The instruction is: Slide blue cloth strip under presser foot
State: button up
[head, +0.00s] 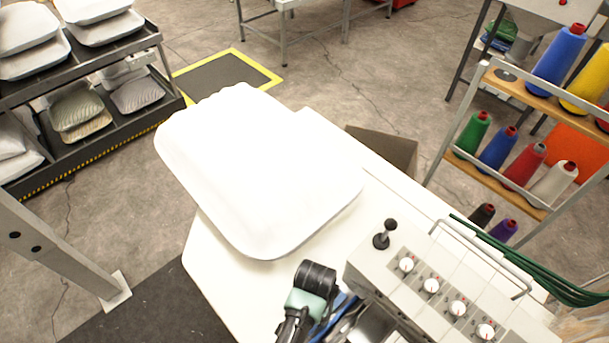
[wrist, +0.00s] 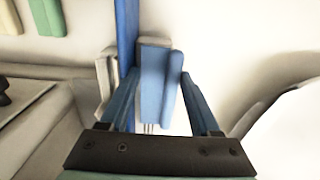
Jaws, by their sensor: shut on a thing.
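My gripper (wrist: 160,84) has its two blue fingers closed on a light blue piece (wrist: 157,88), which I take to be the blue cloth strip. A narrow darker blue band (wrist: 127,28) runs up from beside it; I cannot tell if they are one piece. Pale metal parts (wrist: 106,76) stand just left of the fingers, but the presser foot cannot be clearly made out. In the head view my wrist (head: 306,296) is at the bottom, beside the grey sewing machine (head: 375,262); the fingers and the contact area are mostly hidden there.
A large white pillow (head: 255,165) lies on the white table (head: 215,265) behind my gripper. The machine has a row of white knobs (head: 431,286) and a black lever (head: 385,234). A thread rack (head: 470,100) stands right, a pillow shelf (head: 95,75) at the back left.

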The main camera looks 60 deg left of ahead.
jog(key=w+b, duration=0.2)
jog(key=w+a+b, duration=0.1)
jog(key=w, duration=0.1)
jog(key=shift+f, duration=0.7)
jog(key=shift+s+d, duration=0.1)
jog(key=shift+f, duration=0.1)
